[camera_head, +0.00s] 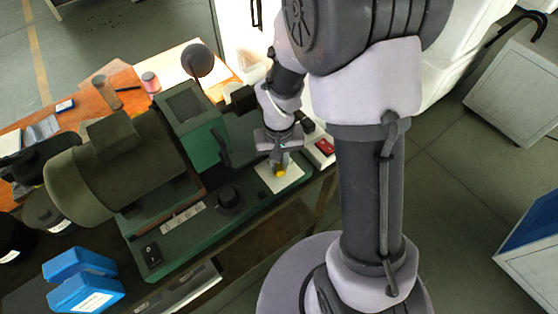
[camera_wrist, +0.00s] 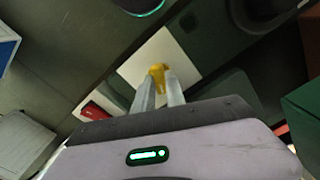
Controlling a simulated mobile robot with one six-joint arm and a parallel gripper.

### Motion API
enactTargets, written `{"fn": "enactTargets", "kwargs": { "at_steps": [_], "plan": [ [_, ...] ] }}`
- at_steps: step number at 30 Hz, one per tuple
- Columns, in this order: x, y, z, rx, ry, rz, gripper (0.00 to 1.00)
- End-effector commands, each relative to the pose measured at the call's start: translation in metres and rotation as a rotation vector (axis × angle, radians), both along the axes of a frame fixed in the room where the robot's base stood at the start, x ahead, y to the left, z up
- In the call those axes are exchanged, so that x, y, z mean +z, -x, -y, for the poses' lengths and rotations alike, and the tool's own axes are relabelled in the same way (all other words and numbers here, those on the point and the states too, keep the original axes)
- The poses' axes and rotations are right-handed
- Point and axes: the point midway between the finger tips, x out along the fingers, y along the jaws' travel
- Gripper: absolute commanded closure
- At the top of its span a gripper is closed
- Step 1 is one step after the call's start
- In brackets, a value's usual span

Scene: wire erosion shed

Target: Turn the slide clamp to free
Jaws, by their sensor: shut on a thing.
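The slide clamp shows as a small yellow lever (camera_wrist: 158,76) between my fingertips in the wrist view. It also shows in the head view (camera_head: 280,172), below my gripper, over a pale plate (camera_head: 290,184) at the front right of the green machine (camera_head: 150,250). My gripper (camera_wrist: 160,88) is shut on the yellow lever, with one grey finger on each side. My gripper also shows in the head view (camera_head: 279,163), pointing down. The fingers hide part of the lever, and any marks for its positions cannot be made out.
A black knob (camera_head: 229,198) stands left of the plate. A red switch (camera_head: 325,147) on a pale box lies to its right. Blue boxes (camera_head: 85,293) stand at the lower left. A round dark disc (camera_head: 197,60) rises behind the machine.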

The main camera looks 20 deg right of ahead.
Motion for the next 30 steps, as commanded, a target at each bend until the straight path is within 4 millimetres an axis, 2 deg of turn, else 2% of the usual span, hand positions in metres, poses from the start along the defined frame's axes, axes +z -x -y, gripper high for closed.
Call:
{"fn": "enactTargets", "kwargs": {
  "at_steps": [15,30],
  "plan": [
    [0.0010,-0.0008,0.0000,0.376,0.000,0.002,1.00],
    [0.0008,-0.0010,0.0001,0.486,0.000,0.003,1.00]
  ]
}}
